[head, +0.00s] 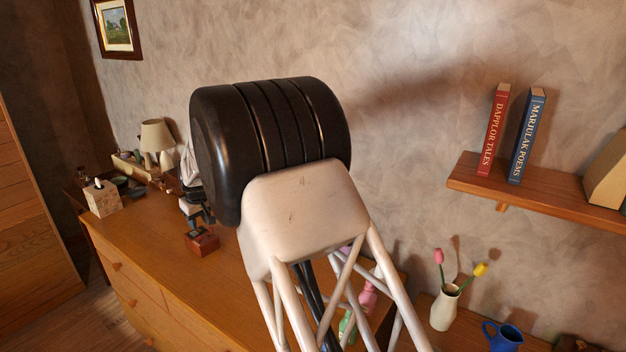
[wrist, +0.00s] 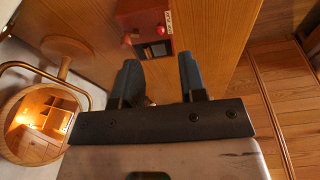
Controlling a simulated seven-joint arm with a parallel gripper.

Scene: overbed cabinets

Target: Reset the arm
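My gripper (wrist: 160,76) shows in the wrist view with its two dark blue fingers apart and nothing held between them. Beyond the fingertips, a small reddish-brown box (wrist: 145,22) with a knob and a label sits on the wooden surface. In the head view my arm's large black joint and pale lattice link fill the middle. My gripper (head: 198,214) shows partly behind them at the left, above the dresser top (head: 160,225) and close to the small reddish-brown box (head: 202,242). Much of the hand is hidden by the joint.
A tissue box (head: 103,198) and a lamp (head: 157,138) stand at the dresser's far left. A vase with tulips (head: 445,307) and a blue mug (head: 506,337) stand lower right. A wall shelf (head: 535,185) holds books. A round mirror (wrist: 40,125) is left in the wrist view.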

